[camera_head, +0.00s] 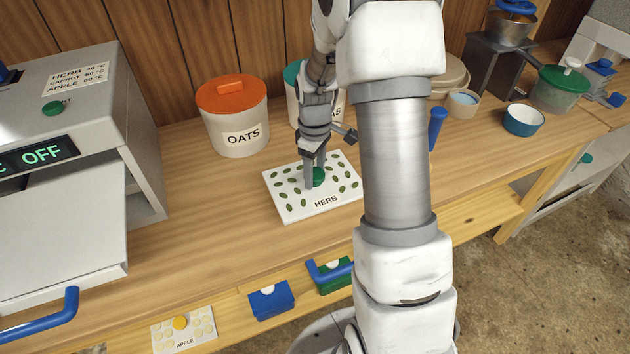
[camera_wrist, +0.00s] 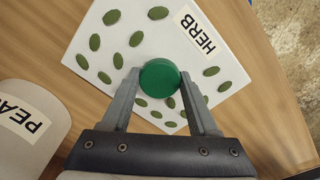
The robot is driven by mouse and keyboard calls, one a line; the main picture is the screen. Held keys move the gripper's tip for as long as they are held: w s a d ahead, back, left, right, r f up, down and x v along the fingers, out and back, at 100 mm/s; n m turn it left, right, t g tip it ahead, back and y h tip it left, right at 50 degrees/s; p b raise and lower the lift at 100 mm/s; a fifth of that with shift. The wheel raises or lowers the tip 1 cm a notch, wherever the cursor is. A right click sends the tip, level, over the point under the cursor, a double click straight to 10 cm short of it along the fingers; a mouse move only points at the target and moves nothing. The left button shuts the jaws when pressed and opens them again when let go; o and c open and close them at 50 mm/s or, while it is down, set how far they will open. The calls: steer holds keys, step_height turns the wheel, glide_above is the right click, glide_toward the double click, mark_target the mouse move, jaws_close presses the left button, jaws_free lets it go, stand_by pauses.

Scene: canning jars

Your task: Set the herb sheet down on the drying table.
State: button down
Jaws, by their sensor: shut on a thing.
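The herb sheet (camera_head: 297,211) is a white rectangular board with dark green leaves, a HERB label and a green knob (camera_head: 318,178). My gripper (camera_head: 315,176) points down and is shut on the knob. In the wrist view the two fingers (camera_wrist: 159,78) press on either side of the round knob (camera_wrist: 160,72), with the sheet (camera_wrist: 150,45) below them. The sheet looks flat and level at the wooden table top (camera_head: 200,200), in front of the jars. I cannot tell whether its underside touches the wood.
An APPLE sheet (camera_head: 184,330) lies lower down. Wood left of the sheet is clear.

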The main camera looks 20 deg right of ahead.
mark_target(315, 174)
steer(key=shift+f, duration=1.65)
steer(key=shift+f, duration=0.1)
steer(key=shift+f+b, duration=0.15)
steer(key=shift+b, duration=0.2)
steer(key=shift+c, duration=0.8)
jaws_free()
